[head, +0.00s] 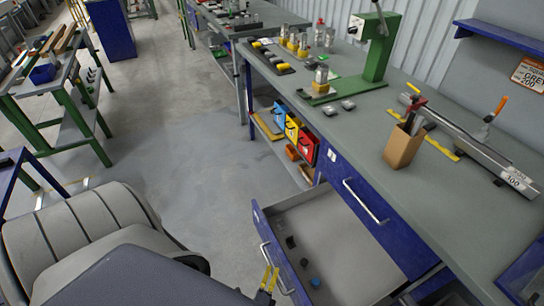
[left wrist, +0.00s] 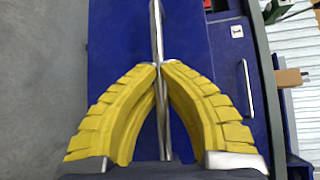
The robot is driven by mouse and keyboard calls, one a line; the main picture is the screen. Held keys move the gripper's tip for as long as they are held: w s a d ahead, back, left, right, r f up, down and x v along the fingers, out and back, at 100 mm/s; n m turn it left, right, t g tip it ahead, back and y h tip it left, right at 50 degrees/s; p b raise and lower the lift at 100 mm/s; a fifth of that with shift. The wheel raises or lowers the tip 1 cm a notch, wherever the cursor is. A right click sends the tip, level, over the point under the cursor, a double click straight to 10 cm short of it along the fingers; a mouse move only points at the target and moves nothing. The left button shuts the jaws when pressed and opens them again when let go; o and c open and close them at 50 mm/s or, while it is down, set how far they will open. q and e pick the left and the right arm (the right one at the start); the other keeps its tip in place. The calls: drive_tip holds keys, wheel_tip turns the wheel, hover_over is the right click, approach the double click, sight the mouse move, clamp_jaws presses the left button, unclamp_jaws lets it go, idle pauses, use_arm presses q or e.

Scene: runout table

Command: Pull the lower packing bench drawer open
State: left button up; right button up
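The lower drawer (head: 262,232) of the blue packing bench stands well open in the head view, its grey inside showing a few small dark and blue items. Its metal bar handle (head: 276,268) is on the blue front and also shows in the left wrist view (left wrist: 156,25). My left gripper (head: 268,277) is at this handle; its yellow fingers (left wrist: 160,68) meet around the bar in the left wrist view. The upper drawer (head: 350,190), with its own bar handle, is shut above. I cannot make out my right gripper.
The bench top (head: 350,125) holds a green press (head: 378,55), a brown tool box (head: 402,147) and a long metal rail (head: 465,145). Colored bins (head: 293,128) sit on a shelf left of the drawers. Floor between is clear.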

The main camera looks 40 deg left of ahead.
use_arm(q)
drive_tip(key=o, duration=0.7)
drive_tip(key=shift+c, duration=0.2)
drive_tip(key=v, duration=1.2)
